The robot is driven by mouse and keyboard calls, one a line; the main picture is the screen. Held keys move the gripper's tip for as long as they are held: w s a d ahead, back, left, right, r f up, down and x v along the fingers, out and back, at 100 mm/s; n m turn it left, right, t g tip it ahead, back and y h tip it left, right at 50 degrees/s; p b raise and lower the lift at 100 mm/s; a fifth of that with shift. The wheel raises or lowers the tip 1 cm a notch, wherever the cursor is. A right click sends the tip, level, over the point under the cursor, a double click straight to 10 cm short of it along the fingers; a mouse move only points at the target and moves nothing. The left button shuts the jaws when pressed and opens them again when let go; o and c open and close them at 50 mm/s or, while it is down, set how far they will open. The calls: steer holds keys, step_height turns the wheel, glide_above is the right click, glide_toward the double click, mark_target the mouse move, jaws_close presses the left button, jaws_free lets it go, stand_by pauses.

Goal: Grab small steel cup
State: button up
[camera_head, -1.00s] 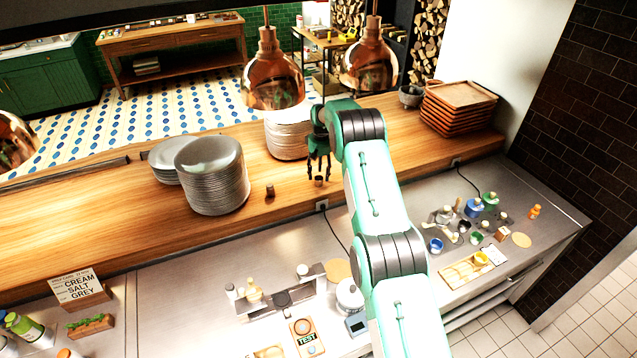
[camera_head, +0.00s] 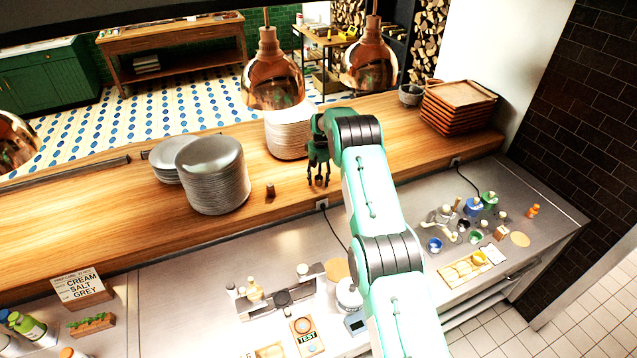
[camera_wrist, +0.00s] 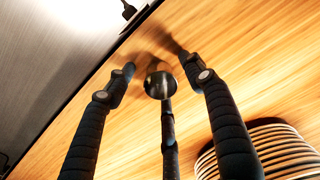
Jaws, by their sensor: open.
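The small steel cup (camera_wrist: 154,80) shows in the wrist view as a round, dark, shiny shape on the wooden counter. My gripper (camera_wrist: 158,74) has its black fingers spread, one on each side of the cup and a third below it in the picture. The third finger's tip overlaps the cup's lower edge, and I cannot tell whether it touches. In the head view my gripper (camera_head: 318,181) points down at the counter near its front edge, and its fingers hide the cup.
A stack of grey plates (camera_head: 216,178) stands left on the wooden counter (camera_head: 110,226), with a small brown piece (camera_head: 270,190) nearer. White plates (camera_head: 288,138) stand close behind my gripper. Copper lamps (camera_head: 272,75) hang above. Wooden trays (camera_head: 457,108) are at right.

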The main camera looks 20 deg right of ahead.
mark_target(319, 185)
steer(key=c, duration=1.2)
steer(key=shift+o, duration=0.2)
steer(key=shift+r, duration=0.2)
steer(key=shift+r+b, duration=0.4)
steer(key=shift+r, duration=0.35)
steer(key=shift+s+a+r+b, duration=0.1)
steer(key=shift+s+r+b, duration=0.25)
steer(key=shift+r, duration=0.5)
steer(key=s+a+r+b, duration=0.1)
steer(key=s+a+b, duration=0.1)
steer(key=s, duration=1.2)
steer(key=shift+s+a+r, duration=0.2)
steer(key=shift+s+a, duration=0.2)
steer(key=shift+a, duration=0.3)
